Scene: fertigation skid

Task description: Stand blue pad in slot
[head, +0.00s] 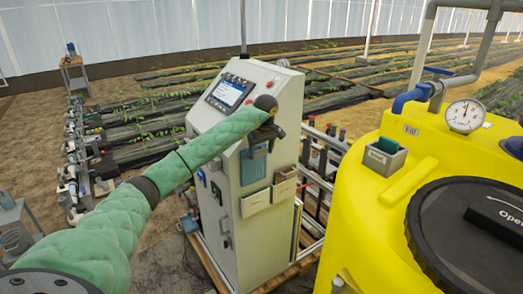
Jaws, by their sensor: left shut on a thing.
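My left gripper (266,133) is at the upper front of the grey control cabinet (226,132), seen from behind and small. It is shut on a blue-grey piece just below it, which looks like the blue pad (258,152); the fingers partly hide it. The pad is in front of or against the cabinet's front face; I cannot tell whether it touches. I cannot tell which is the slot. My right gripper is not in view.
A yellow tank (345,215) with a black lid (480,235) fills the right. On it are a gauge (465,115) and a grey box (383,160) with a dark green block in it. Pipes and bottles stand behind the cabinet. Valves line the left floor.

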